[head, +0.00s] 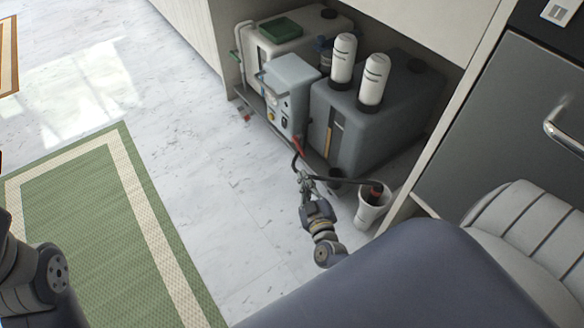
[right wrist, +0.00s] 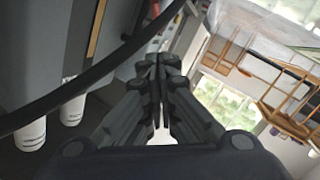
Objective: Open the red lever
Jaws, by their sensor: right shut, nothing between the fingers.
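The red lever (head: 298,146) is a small red piece low in the open cabinet, in front of the grey tank and near the foot of the pale blue-grey box. My right gripper (head: 304,177) is just below it in the head view and looks apart from it. In the right wrist view its fingers (right wrist: 157,62) are pressed together with nothing between them. I cannot make out the lever clearly in that view. Part of my left arm shows at the lower left of the head view, but its gripper is out of the picture.
A black hose (head: 345,181) runs past my right gripper to a white bin (head: 371,211); it also crosses the right wrist view (right wrist: 80,88). The grey tank (head: 352,133) carries two white bottles. The pale box (head: 290,88) stands beside it.

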